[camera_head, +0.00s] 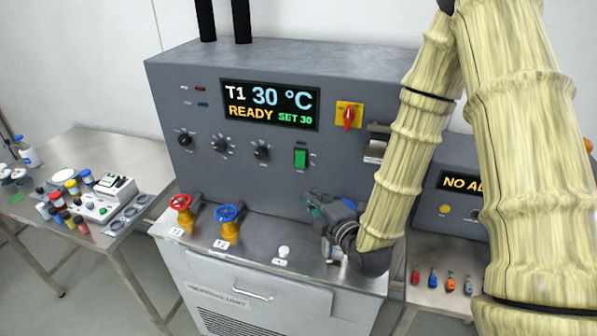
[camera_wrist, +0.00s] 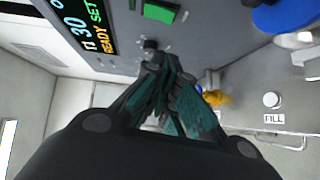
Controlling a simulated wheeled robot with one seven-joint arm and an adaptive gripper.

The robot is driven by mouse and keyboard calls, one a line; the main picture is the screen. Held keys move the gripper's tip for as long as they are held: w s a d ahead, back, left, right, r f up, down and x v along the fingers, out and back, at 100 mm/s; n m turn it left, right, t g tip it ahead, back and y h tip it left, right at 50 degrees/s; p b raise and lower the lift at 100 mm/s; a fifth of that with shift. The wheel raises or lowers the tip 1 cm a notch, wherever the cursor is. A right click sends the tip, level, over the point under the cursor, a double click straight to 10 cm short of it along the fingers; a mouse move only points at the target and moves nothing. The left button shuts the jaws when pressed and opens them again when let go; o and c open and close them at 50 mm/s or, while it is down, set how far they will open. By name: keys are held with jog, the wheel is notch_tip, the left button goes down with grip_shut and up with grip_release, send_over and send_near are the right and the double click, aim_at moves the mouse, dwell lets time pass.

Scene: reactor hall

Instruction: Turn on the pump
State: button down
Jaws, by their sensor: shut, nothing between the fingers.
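The grey control unit (camera_head: 230,180) has a display (camera_head: 268,105) reading T1 30 °C, READY, SET 30. A green switch (camera_head: 301,158) sits below the display; it also shows at the top of the wrist view (camera_wrist: 160,12). The panel's small labels are unreadable, so I cannot tell which control is the pump's. My gripper (camera_head: 313,205) is low in front of the panel, below the green switch. In the wrist view its fingertips (camera_wrist: 160,62) are together and empty, near a black knob (camera_wrist: 150,45). I cannot tell whether they touch the panel.
A red valve wheel (camera_head: 181,202), a blue valve wheel (camera_head: 226,213) and a white button (camera_head: 284,252) stand on the ledge. A red-and-yellow rotary switch (camera_head: 349,114) is on the panel. A side table (camera_head: 95,150) holds labware. My arm blocks much of the right side.

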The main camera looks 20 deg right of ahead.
jog(key=shift+w+f+b, duration=0.3)
jog(key=shift+w+b, duration=0.05)
jog(key=shift+b, duration=1.05)
jog(key=w+b, duration=0.1)
jog(key=b, duration=0.5)
jog(key=shift+w+a, duration=0.15)
jog(key=shift+w, duration=0.05)
jog(key=b, duration=0.7)
jog(key=shift+w+a, duration=0.1)
jog(key=shift+w, duration=0.05)
jog(key=p, duration=0.1)
send_near(300, 159)
jog(key=w+a+f, duration=0.2)
jog(key=w+a, duration=0.2)
jog(key=a, duration=0.1)
jog(key=shift+w+d+f, duration=0.2)
jog(key=shift+w+d, duration=0.15)
jog(key=shift+w, duration=0.15)
jog(key=shift+w+d+f, duration=0.2)
jog(key=shift+w+d, duration=0.1)
jog(key=shift+w, duration=0.25)
jog(key=shift+f, duration=0.1)
